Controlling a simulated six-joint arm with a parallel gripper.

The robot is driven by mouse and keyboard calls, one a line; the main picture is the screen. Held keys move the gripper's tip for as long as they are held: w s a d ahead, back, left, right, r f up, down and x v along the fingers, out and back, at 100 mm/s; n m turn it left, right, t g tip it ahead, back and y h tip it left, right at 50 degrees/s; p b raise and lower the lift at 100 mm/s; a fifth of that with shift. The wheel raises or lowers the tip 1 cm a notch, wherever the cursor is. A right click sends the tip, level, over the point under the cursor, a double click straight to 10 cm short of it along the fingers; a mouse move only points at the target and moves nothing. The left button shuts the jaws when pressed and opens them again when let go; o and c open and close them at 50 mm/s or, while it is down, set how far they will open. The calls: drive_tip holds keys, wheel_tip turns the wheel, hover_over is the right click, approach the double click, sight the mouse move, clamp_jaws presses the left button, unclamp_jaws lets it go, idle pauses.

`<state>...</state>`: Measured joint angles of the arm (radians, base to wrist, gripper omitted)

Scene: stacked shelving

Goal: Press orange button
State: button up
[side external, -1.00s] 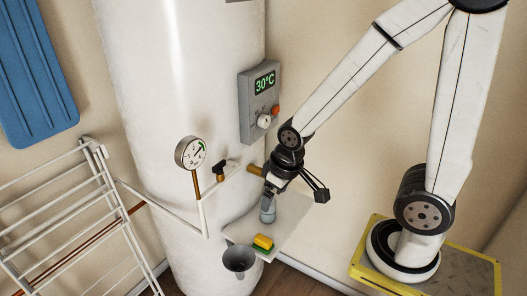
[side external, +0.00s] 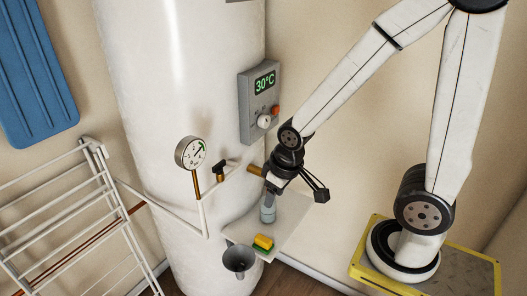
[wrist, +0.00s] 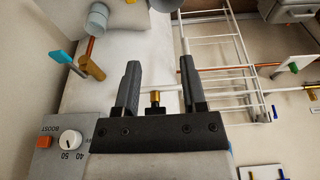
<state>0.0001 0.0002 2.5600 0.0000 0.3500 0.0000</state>
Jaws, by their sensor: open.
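The orange button (side external: 275,110) is on the right front of the grey control box (side external: 246,108), beside a white knob (side external: 264,121). In the wrist view the orange button (wrist: 43,142) is at the lower left, on the box with the knob (wrist: 70,140). My gripper (wrist: 160,66) is open with nothing between its fingers, and the button lies outside them, to the left. In the side view my gripper (side external: 268,190) is below the control box, apart from the button, pointing down near the shelf. Its fingertips are hard to make out there.
The box, reading 30°C, is on a white tank (side external: 170,80). A pressure gauge (side external: 190,152), valve and pipes are left of my gripper. A drying rack (side external: 75,225) stands left.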

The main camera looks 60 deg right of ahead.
clamp_jaws()
idle(1.4)
